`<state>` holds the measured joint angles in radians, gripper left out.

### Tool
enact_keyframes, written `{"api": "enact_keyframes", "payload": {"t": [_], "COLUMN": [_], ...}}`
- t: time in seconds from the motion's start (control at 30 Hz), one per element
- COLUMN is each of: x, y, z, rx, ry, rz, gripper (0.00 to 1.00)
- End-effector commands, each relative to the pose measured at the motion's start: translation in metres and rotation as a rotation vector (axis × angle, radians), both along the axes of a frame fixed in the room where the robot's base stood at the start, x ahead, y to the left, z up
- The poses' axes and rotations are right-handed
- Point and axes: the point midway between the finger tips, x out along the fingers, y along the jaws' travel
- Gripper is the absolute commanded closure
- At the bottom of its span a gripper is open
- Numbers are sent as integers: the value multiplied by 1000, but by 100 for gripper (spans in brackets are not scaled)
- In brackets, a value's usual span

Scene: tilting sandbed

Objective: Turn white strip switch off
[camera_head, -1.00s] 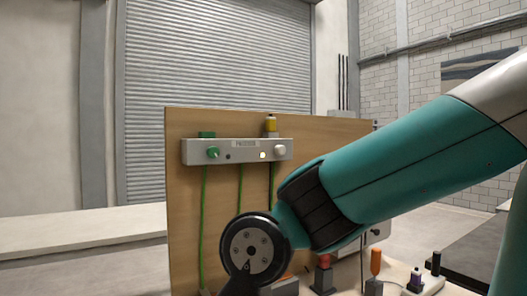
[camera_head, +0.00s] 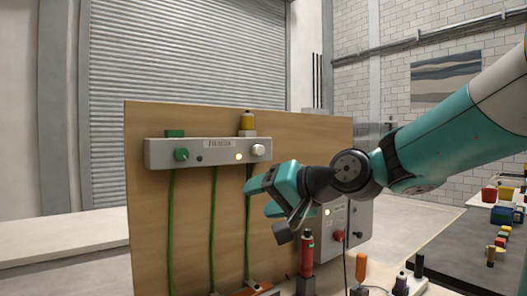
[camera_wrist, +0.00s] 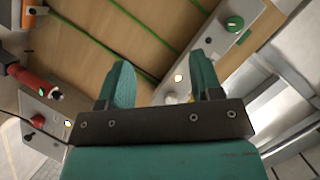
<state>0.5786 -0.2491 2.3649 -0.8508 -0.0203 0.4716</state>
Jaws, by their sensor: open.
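The grey strip (camera_head: 205,152) is mounted high on the wooden board, with a green knob (camera_head: 181,154) at its left end, a lit pale lamp (camera_head: 239,156) and a round white switch knob (camera_head: 258,151) at its right end. My gripper (camera_head: 262,197) is open and empty, below and right of the white knob in the head view, apart from it. In the wrist view my gripper's (camera_wrist: 163,62) two teal fingers are spread. The strip's lamp (camera_wrist: 179,78) shows between them; the white knob is mostly hidden low between the fingers.
A yellow-capped plug (camera_head: 247,121) stands above the strip. Green cables (camera_head: 213,215) run down the board. A red-handled tool (camera_head: 307,255) stands below my gripper, and a grey box with a red knob (camera_head: 339,236) is on the right. Space before the strip is free.

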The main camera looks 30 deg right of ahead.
Motion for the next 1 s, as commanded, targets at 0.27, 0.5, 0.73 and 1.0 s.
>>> {"api": "enact_keyframes", "payload": {"t": [0.27, 0.5, 0.73, 1.0], "x": [-2, 17, 69, 129], "y": [-104, -110, -108, -106], "z": [71, 79, 80, 80], "rx": [195, 215, 214, 212], "ry": [-274, -297, -294, -295], "rz": [-307, -324, -323, -325], "gripper": [41, 41, 41, 41]}}
